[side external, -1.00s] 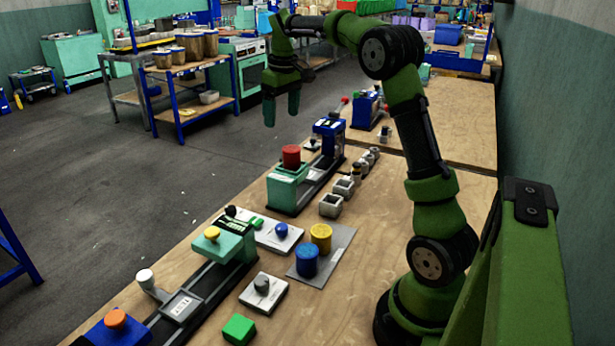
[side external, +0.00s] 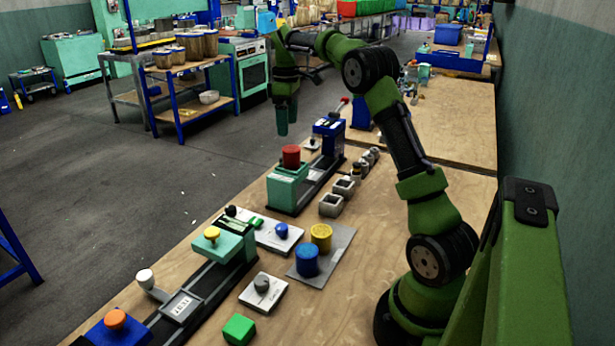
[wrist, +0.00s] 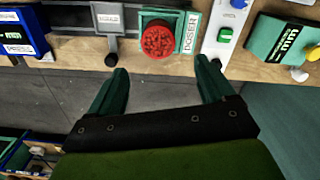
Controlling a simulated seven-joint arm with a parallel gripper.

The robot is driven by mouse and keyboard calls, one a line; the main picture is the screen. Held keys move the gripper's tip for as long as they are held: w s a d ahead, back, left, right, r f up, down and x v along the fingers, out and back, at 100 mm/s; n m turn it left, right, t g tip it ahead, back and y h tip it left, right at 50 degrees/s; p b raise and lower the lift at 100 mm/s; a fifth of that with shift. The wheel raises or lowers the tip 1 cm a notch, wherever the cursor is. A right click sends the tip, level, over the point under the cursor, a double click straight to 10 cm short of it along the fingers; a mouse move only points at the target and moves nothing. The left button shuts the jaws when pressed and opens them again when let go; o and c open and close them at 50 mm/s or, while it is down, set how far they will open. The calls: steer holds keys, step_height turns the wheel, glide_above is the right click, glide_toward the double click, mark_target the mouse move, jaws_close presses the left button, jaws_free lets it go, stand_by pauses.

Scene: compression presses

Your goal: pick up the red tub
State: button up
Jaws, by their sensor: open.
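The red tub (side external: 291,156) is a short red cylinder on top of the teal block of a press (side external: 287,185), which is labelled DOSER in the wrist view. In the wrist view the red tub (wrist: 158,40) shows as a round red shape with a bumpy top, at upper centre. My gripper (side external: 283,134) is in the air above the red tub, apart from it, fingers pointing down in the side view. In the wrist view my gripper (wrist: 161,66) has its two teal fingers spread wide, with nothing between them.
A blue press part (side external: 329,128) stands behind the tub on the same rail. Small grey cups (side external: 331,205) line the bench to its right. Blue (side external: 307,261) and yellow (side external: 321,236) cylinders sit on a grey plate nearer the camera. Bare wooden bench (side external: 440,125) lies at the back right.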

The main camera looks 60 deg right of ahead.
mark_target(291, 149)
step_height(291, 149, down, 4)
steer(key=shift+f, duration=0.2)
steer(key=f, duration=0.5)
steer(key=shift+s+d+f, duration=0.1)
steer(key=shift+s+d, duration=0.1)
steer(key=shift+s, duration=0.2)
steer(key=c, duration=1.1)
